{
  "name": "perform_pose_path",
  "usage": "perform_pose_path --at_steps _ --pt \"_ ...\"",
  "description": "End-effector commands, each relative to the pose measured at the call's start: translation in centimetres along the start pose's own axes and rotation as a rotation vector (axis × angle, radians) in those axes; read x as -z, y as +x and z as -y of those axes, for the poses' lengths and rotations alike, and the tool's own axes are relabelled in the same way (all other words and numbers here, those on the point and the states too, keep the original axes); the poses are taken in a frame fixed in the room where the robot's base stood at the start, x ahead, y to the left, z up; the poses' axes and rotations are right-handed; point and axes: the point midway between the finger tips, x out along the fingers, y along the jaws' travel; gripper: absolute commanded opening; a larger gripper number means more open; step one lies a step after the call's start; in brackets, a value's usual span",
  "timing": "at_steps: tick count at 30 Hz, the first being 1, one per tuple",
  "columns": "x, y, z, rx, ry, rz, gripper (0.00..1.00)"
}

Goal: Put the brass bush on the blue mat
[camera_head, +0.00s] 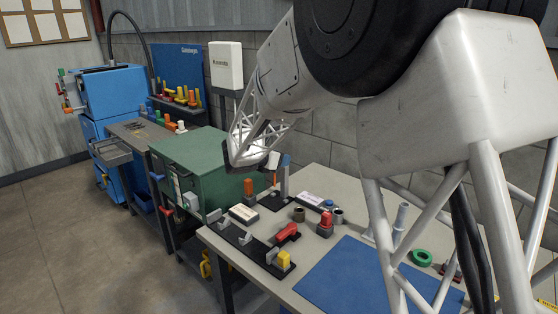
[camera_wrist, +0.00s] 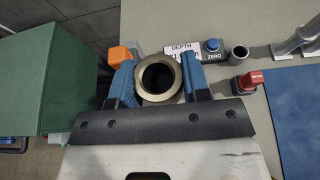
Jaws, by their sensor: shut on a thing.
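My gripper (camera_wrist: 158,85) is shut on the brass bush (camera_wrist: 144,97), a dull brass ring with a dark bore, seen between its two blue fingers in the wrist view. The held bush looks nearer to the camera than the things on the table. In the head view my gripper (camera_head: 262,160) is above the back left of the table; I cannot make out the held bush there. The flat blue mat (camera_head: 345,275) lies at the table's front right, clear of the gripper. Its edge shows at the right of the wrist view (camera_wrist: 302,125).
A black fixture strip with a yellow block (camera_head: 284,260) lies left of the mat. A green ring (camera_head: 421,257) is right of it. A green cabinet (camera_head: 200,165) stands left.

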Motion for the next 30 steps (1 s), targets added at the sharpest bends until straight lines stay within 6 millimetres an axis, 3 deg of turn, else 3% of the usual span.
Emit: perform_pose_path --at_steps 8,14,20,30 --pt "0.1 0.2 0.5 0.004 0.002 0.0 0.1" --pt "0.7 1.0 3.2 0.025 0.01 0.001 0.1" --pt "2.3 2.3 8.2 0.065 0.023 0.002 0.1" --pt "5.9 3.9 19.3 0.145 0.056 0.004 0.1"
